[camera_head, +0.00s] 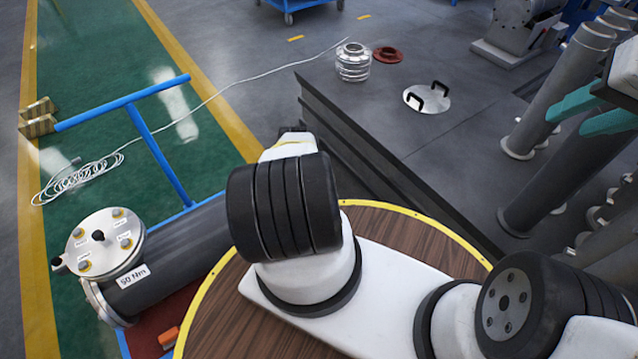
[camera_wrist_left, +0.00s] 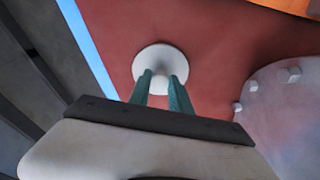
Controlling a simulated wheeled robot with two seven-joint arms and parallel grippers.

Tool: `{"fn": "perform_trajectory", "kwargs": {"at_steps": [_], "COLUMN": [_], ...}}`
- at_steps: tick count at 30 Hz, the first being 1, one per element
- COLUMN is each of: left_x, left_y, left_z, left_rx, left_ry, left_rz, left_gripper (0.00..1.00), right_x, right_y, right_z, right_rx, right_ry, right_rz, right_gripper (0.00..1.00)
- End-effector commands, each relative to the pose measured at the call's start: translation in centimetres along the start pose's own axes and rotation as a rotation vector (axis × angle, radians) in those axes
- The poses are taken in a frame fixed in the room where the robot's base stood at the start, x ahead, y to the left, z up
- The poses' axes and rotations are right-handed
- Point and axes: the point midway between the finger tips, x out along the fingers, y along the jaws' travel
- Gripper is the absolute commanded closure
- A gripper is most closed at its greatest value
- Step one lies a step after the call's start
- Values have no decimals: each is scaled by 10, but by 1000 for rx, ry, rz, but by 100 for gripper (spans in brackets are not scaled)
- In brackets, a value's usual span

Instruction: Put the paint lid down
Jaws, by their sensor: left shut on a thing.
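In the left wrist view a pale round disc with a knob, which looks like the paint lid (camera_wrist_left: 144,60), is at the fingertips of my left gripper (camera_wrist_left: 160,80). The two teal fingers are shut on its knob. A red surface (camera_wrist_left: 215,35) is behind the disc; I cannot tell whether they touch. The left gripper and this lid are hidden in the head view. My right gripper (camera_head: 567,122) is at the right edge of the head view, its teal fingers apart and empty, above the grey pipes.
A flanged shell (camera_head: 185,250) marked 50 Nm lies at left, beside a blue frame (camera_head: 150,145) and an orange block (camera_head: 168,338). A silver can (camera_head: 353,62), a red ring (camera_head: 388,55) and a plate with two handles (camera_head: 427,104) sit on the dark platform.

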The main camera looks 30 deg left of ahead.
Motion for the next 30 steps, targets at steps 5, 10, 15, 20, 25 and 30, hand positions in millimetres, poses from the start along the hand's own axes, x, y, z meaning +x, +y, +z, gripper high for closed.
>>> {"fn": "perform_trajectory", "kwargs": {"at_steps": [5,10,15,20,25,30], "left_x": [0,4,3,3,0,-14], "left_y": [0,0,0,0,0,0], "left_z": [0,1,0,0,-1,-2], "left_rx": [0,0,0,0,0,0], "left_ry": [0,0,0,0,1,0], "left_rz": [0,0,0,0,0,0], "left_gripper": [100,100,54,54,54,54], "right_x": [0,0,0,0,0,0], "right_y": [0,0,0,0,0,0], "right_z": [0,0,0,0,0,0], "right_rx": [0,0,0,0,0,0], "right_ry": [0,0,0,0,0,0], "right_rz": [0,0,0,0,0,0], "right_gripper": [64,64,64,64,64,64]}}
